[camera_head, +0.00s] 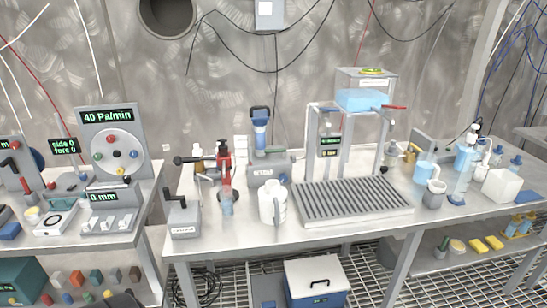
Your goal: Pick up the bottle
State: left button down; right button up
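Several bottle-like things stand on the steel table (345,232), and I cannot tell which one the task names. A tall bottle with blue liquid (463,172) and a white and dark top stands upright toward the right end. Small blue-capped bottles (515,163) stand behind it at the right. A red bottle-shaped thing (224,158) with a dark top stands left of centre, behind a small clear bluish vessel (227,203). A white jug with a handle (271,204) stands in front of the middle. Neither of my grippers shows in the head view.
A ribbed grey drain tray (352,203) with a frame and blue tank (362,100) fills the table's middle. A grey mug (434,194) and white container (500,186) stand at the right. A gauge panel (113,150) stands on the separate left table. Clear tabletop lies along the front edge.

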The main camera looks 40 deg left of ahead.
aim_at(227, 197)
jog(key=u, duration=1.8)
